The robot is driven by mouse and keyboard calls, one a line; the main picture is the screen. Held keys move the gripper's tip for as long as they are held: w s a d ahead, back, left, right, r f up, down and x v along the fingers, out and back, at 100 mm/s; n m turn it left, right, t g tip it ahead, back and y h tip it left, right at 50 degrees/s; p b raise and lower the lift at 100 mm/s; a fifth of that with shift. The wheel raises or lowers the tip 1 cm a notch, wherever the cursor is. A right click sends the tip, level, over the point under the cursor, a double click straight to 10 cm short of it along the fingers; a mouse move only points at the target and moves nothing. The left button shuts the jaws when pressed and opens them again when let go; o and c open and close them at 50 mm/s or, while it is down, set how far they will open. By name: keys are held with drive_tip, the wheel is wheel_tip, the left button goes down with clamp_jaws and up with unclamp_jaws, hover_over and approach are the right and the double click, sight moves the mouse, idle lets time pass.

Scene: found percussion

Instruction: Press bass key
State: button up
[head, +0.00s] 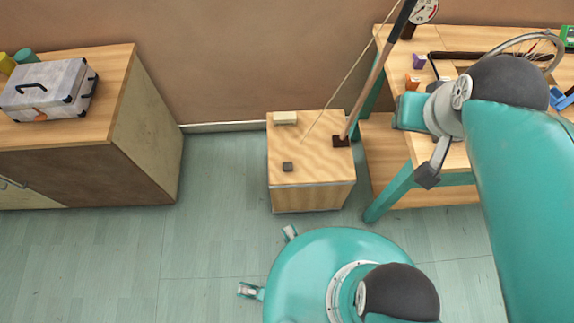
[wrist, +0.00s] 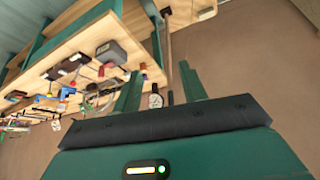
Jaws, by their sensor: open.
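A wooden box (head: 311,197) stands on the floor in the head view. A tall pole (head: 370,88) rises from its right side, and a thin string (head: 342,92) slants down to its top. A cream block (head: 285,118) sits at the back of the top and a small dark block (head: 287,166) near the front. I cannot tell which piece is the bass key. My gripper (wrist: 160,72) shows in the wrist view with two teal fingers apart and nothing between them. The pole (wrist: 168,50) also shows beyond the fingers there.
A workbench (head: 380,203) stands right of the box, carrying a purple block (head: 419,61), an orange block (head: 411,82) and other small items. A cabinet (head: 150,125) at left holds a metal toolbox (head: 50,88). The floor between cabinet and box is clear.

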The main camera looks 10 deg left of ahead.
clamp_jaws()
idle(1.6)
